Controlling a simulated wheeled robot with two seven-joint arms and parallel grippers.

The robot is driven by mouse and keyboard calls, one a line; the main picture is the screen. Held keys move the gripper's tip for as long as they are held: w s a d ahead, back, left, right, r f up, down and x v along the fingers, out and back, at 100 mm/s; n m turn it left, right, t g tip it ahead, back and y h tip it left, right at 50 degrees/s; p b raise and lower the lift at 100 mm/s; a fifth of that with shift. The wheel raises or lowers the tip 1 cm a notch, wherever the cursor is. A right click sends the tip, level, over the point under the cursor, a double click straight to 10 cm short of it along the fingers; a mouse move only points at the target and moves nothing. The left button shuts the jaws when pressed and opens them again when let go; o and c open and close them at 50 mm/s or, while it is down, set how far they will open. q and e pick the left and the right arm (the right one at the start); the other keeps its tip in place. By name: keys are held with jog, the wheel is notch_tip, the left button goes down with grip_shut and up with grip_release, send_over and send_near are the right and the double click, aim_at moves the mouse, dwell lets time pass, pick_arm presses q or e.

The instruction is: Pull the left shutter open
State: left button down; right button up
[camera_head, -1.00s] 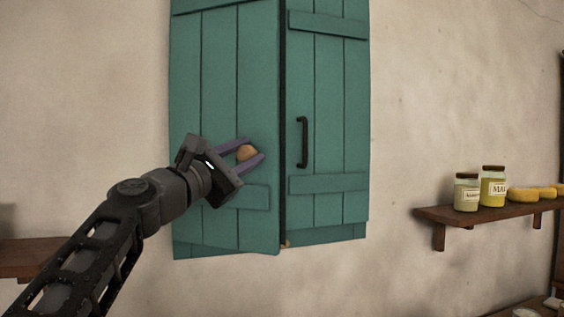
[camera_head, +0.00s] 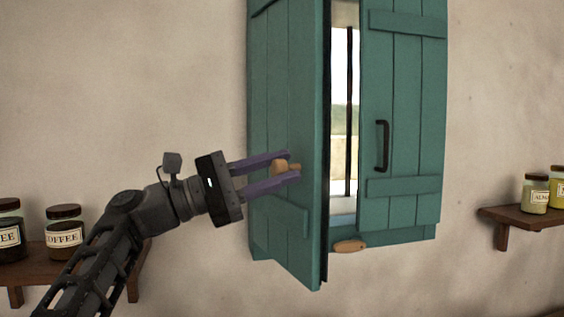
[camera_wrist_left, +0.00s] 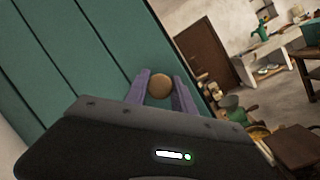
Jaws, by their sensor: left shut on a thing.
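The left shutter (camera_head: 268,93) is a green plank panel, swung part way out from the wall. A gap beside it shows a bright window opening with a dark upright bar. My left gripper (camera_head: 286,167) is shut on the shutter's round wooden knob (camera_head: 280,168), with a purple finger on each side. The knob (camera_wrist_left: 159,86) also shows between the fingers in the left wrist view, in front of the green planks. The right shutter (camera_head: 404,105) is closed and has a black handle (camera_head: 382,146). My right gripper is in neither view.
A shelf (camera_head: 110,265) with dark-lidded jars, one a coffee jar (camera_head: 64,233), is at left, behind my arm. Another shelf (camera_head: 512,216) with jars is at right. A small wooden piece (camera_head: 350,246) sits at the window's bottom edge. Bare wall lies left of the shutter.

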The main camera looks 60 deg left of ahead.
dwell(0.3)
pick_arm(q)
jog(key=c, duration=1.1)
grip_release()
jog(key=shift+o, duration=0.2)
jog(key=shift+s, duration=0.15)
jog(key=b+v, duration=0.1)
jog(key=v, duration=0.6)
jog(key=shift+s, duration=0.3)
jog(key=shift+f, duration=0.15)
